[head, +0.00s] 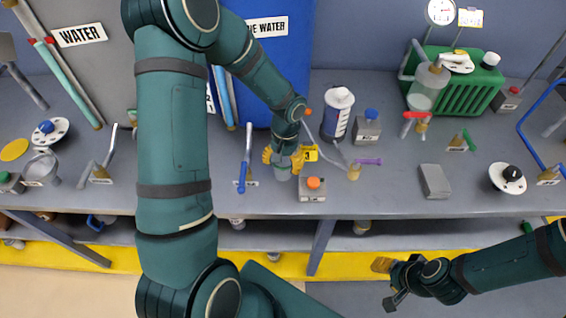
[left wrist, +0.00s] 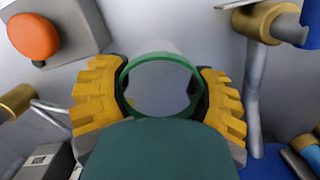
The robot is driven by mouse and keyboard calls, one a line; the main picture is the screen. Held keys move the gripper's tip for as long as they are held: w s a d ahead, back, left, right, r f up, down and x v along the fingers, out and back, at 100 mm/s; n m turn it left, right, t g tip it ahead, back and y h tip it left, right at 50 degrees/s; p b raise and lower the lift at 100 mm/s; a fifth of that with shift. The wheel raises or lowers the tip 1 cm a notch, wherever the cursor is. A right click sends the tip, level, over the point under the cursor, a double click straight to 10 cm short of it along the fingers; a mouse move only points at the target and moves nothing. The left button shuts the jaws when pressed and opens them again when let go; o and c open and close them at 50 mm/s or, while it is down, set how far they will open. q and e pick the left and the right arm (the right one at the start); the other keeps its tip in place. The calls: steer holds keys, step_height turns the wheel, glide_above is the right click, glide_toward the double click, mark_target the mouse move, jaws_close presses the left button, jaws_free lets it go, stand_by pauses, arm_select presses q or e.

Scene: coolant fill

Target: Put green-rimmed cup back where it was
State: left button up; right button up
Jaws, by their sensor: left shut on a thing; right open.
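The green-rimmed cup (left wrist: 160,57) is between the yellow fingers of my left gripper (left wrist: 160,92) in the left wrist view, which looks down into its open, pale inside. My left gripper (head: 284,160) is shut on it from both sides. In the head view, the pale lower part of the cup (head: 282,174) shows below the fingers, near the front of the grey bench; I cannot tell whether it touches the bench. My right gripper (head: 392,284) is open and empty, low in front of the bench.
A box with an orange knob (head: 312,188) is just right of the cup; a blue-handled lever (head: 241,175) is to its left. Bench is clear around the grey block (head: 434,181).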

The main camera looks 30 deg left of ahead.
arm_select(q)
steer(key=o, duration=1.3)
steer(key=shift+f, duration=0.1)
steer(key=r, duration=0.4)
steer(key=w+r+p, duration=0.1)
steer(key=r, duration=0.3)
steer(key=r+p, duration=0.1)
steer(key=r, duration=0.3)
steer(key=shift+w+a, duration=0.15)
steer(key=shift+w, duration=0.25)
